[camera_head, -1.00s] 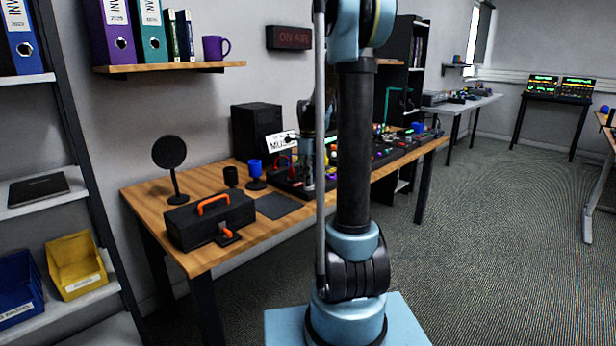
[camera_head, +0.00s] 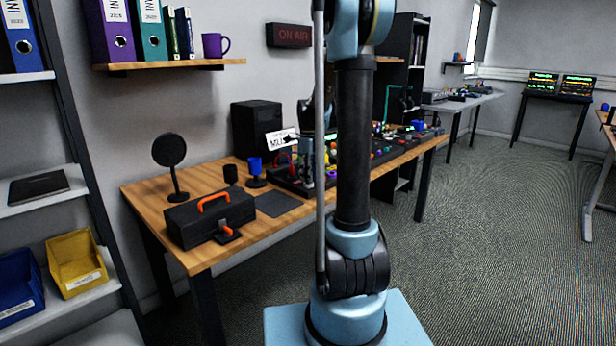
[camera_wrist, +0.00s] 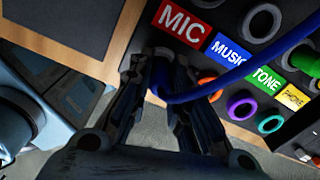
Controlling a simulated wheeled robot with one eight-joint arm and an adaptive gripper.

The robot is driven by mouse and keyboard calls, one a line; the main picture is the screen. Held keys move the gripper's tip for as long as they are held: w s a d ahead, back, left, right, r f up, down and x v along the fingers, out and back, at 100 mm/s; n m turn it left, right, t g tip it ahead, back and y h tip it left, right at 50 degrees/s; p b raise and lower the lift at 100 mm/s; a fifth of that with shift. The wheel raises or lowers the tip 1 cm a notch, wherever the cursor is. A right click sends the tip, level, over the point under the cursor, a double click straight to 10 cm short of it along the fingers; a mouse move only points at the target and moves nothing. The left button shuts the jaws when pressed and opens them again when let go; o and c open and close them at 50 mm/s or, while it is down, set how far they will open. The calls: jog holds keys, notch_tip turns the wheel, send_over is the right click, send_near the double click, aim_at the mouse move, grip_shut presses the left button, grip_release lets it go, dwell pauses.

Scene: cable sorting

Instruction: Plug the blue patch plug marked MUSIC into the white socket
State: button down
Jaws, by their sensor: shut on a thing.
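In the wrist view my gripper (camera_wrist: 163,68) is shut on the blue plug (camera_wrist: 162,84). Its blue cable (camera_wrist: 225,84) bends off to the upper right. The plug's tip is hidden between the fingers. Beside it is a row of labels: red MIC (camera_wrist: 184,19), blue MUSIC (camera_wrist: 229,52), green TONE (camera_wrist: 266,80) and yellow PHONE. A pale grey-white ring socket (camera_wrist: 265,22) lies above the MUSIC label, apart from the plug. In the head view a white card (camera_head: 281,140) with letters starting MU shows by my gripper, which is mostly hidden there.
Orange (camera_wrist: 207,86), purple (camera_wrist: 240,105) and teal (camera_wrist: 270,123) rings lie below the labels.

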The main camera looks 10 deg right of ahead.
jog(key=c, duration=1.4)
grip_release()
jog(key=o, duration=0.5)
jog(key=shift+c, duration=0.2)
jog(key=shift+r, duration=3.5)
